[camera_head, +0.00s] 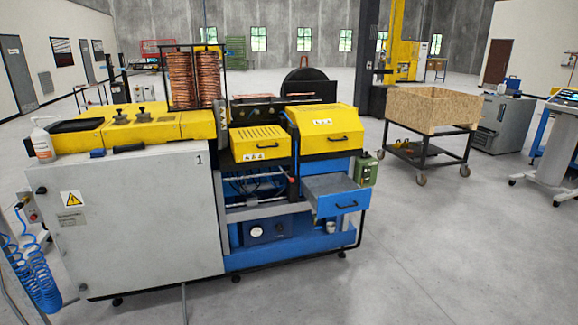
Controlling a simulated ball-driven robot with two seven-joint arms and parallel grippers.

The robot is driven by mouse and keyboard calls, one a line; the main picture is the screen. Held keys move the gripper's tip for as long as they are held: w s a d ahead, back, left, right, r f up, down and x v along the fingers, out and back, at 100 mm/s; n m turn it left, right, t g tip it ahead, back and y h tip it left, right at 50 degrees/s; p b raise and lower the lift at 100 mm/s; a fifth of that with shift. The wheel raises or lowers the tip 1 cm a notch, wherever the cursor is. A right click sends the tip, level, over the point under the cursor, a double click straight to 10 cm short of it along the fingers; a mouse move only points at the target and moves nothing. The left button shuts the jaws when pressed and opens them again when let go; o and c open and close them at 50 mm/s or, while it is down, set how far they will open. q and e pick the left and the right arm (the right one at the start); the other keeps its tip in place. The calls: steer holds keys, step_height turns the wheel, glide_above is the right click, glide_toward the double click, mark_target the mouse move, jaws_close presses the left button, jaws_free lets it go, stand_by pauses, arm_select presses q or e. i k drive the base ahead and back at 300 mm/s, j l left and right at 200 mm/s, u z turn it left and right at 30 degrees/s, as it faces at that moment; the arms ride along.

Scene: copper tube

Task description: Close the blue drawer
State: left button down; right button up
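The blue drawer (338,202) sits at the right side of the machine, under a yellow cover. It is pulled out toward the front, with its grey top showing. Neither of my grippers is in view, and nothing touches the drawer.
The machine has a large grey cabinet (145,225) at left, yellow covers (325,124) and copper coils (182,80) on top. A wooden crate on a wheeled cart (430,108) stands to the right. The floor in front and right of the drawer is clear.

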mark_target(334, 192)
steer(key=i+l+z, duration=0.2)
steer(key=i+z, duration=0.7)
steer(key=i, duration=0.15)
steer(key=i+j+z, duration=0.2)
steer(key=i+z, duration=0.25)
steer(key=i, duration=0.1)
